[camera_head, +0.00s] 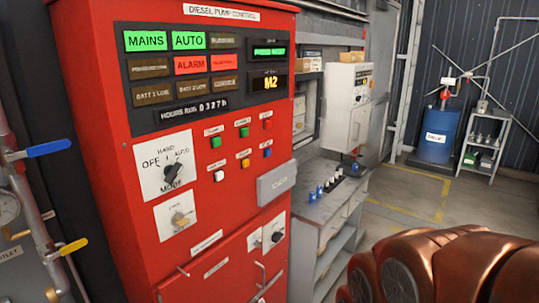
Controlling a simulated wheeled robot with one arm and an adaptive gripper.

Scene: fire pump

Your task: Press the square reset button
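A red diesel pump control cabinet (117,160) fills the left half of the view. The upper row has a green button (215,142), another green button (244,132) and a red button (267,124). The lower row has a white button (219,175), an orange button (245,163) and a blue button (267,153). Their labels are too small to read, so I cannot tell which is reset. My copper-coloured arm shows at the lower right, apart from the cabinet in the picture. My gripper's fingers are not in view.
A mode knob (172,173) and a grey box (276,183) flank the buttons. MAINS and AUTO are lit green, ALARM (190,64) red. Blue (50,148) and yellow (74,246) valve handles are at left. A workbench (325,205) stands behind the cabinet; open floor lies beyond.

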